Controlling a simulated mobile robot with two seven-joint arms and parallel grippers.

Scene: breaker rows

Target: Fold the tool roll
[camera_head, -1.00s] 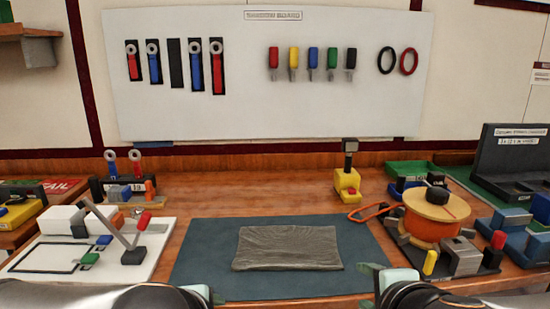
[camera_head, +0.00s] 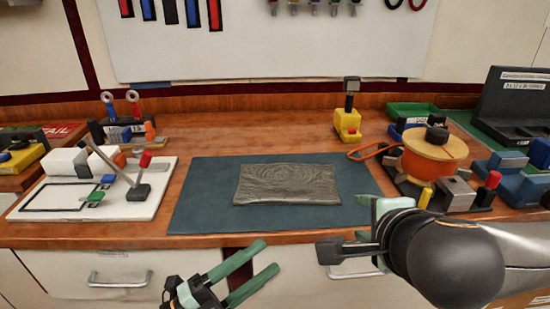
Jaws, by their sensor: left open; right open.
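The tool roll (camera_head: 287,184) is a grey-brown, wrinkled cloth lying flat on the dark blue-green mat (camera_head: 210,205). Its outline is roughly rectangular and wider than it is deep. My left gripper (camera_head: 259,268) is open and empty, in front of the bench edge and below the mat, with two green fingers apart. My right gripper (camera_head: 345,225) is open near the mat's front right corner, in front of the bench edge. Its fingers are seen partly from the side. Neither gripper touches the cloth.
A white board with a hinged arm (camera_head: 95,195) lies left of the mat. An orange spool (camera_head: 428,155) and blue blocks (camera_head: 518,180) crowd the right. The bench behind the mat is mostly clear.

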